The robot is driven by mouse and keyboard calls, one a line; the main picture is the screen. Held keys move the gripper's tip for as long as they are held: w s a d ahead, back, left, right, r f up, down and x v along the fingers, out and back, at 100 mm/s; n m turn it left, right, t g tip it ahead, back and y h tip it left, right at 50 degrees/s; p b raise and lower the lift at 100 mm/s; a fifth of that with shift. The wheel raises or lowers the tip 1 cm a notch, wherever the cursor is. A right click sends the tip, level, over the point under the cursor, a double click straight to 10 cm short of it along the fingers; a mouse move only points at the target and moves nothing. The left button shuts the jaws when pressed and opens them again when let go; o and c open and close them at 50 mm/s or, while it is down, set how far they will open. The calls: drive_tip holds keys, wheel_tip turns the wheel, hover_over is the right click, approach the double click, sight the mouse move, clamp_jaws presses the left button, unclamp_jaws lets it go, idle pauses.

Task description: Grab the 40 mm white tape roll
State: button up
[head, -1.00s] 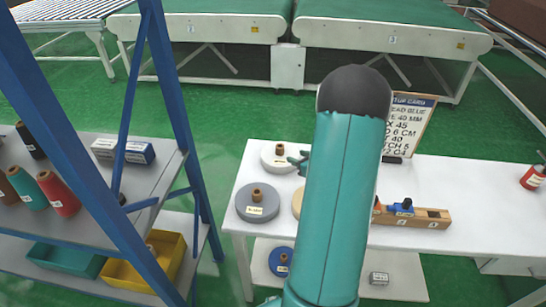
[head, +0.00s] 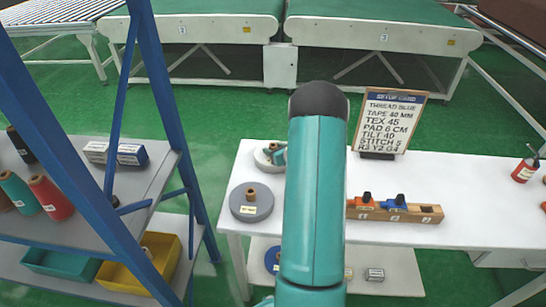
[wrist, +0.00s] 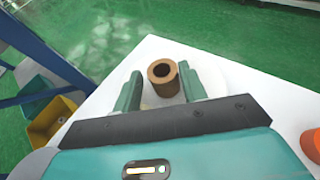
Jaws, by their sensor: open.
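The white tape roll (head: 262,160) lies flat at the back left of the white table, partly behind my arm in the head view. In the wrist view its brown core (wrist: 163,80) stands up between the two fingers of my gripper (wrist: 160,88). The fingers are open and straddle the core, with a gap showing on its sides. The pale roll body blends with the white tabletop there. Its width label cannot be read. In the head view only a little of my gripper (head: 279,156) shows beside the roll.
A grey roll (head: 241,208) lies in front of the white one. A blue-framed shelf (head: 115,215) stands at left. A blue roll (head: 271,256) lies on the lower shelf.

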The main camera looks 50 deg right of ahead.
drive_tip(key=shift+w+d+f, duration=0.1)
drive_tip(key=shift+w+f, duration=0.2)
drive_tip(key=shift+w, duration=0.3)
drive_tip(key=shift+r, duration=0.1)
clamp_jaws()
